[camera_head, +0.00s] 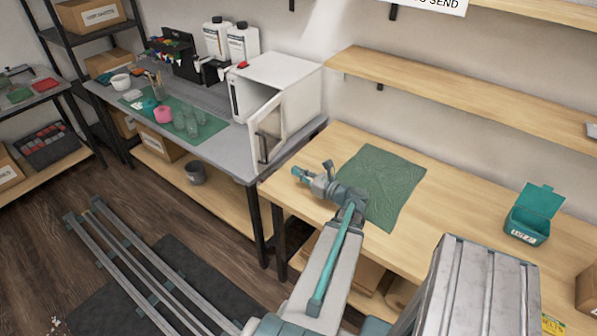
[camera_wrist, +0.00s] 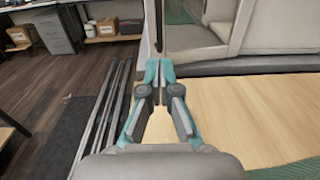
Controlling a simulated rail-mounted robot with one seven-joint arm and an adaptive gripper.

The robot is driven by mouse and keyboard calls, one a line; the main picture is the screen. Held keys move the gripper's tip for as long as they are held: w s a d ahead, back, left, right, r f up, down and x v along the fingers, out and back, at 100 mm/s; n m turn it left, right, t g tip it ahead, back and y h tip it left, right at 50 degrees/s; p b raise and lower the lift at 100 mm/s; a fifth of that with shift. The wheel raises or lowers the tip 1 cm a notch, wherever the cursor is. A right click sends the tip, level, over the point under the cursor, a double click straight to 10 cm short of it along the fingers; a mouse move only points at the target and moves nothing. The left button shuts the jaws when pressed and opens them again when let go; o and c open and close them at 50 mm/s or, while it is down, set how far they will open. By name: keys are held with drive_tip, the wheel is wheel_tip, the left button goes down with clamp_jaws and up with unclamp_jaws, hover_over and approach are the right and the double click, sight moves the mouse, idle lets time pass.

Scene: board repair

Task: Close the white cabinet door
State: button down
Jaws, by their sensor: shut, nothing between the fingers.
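The white cabinet (camera_head: 292,82) stands on the grey bench beside the wall. Its door (camera_head: 268,130) is swung open toward the bench's front edge, with a dark handle on it. My gripper (camera_head: 296,171) is shut and empty, in front of and below the open door, near the left end of the wooden table. A gap shows between gripper and door in the head view. In the wrist view, the closed fingertips (camera_wrist: 159,66) point toward a pale upright panel (camera_wrist: 215,28), which seems to be part of the cabinet or its door. Contact there cannot be told.
White bottles (camera_head: 243,42) stand behind the cabinet. Glasses and a pink item rest on a green mat (camera_head: 203,128) to its left. A larger green mat (camera_head: 385,180) lies on the wooden table, with an open teal box (camera_head: 527,222) at right. A shelf (camera_head: 450,100) overhangs the table.

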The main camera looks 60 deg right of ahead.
drive_tip(key=w+d+p, duration=0.1)
drive_tip(key=w+p, duration=0.2)
drive_tip(key=w, duration=0.8)
drive_tip(key=shift+d, duration=0.4)
drive_tip(key=shift+f, duration=0.1)
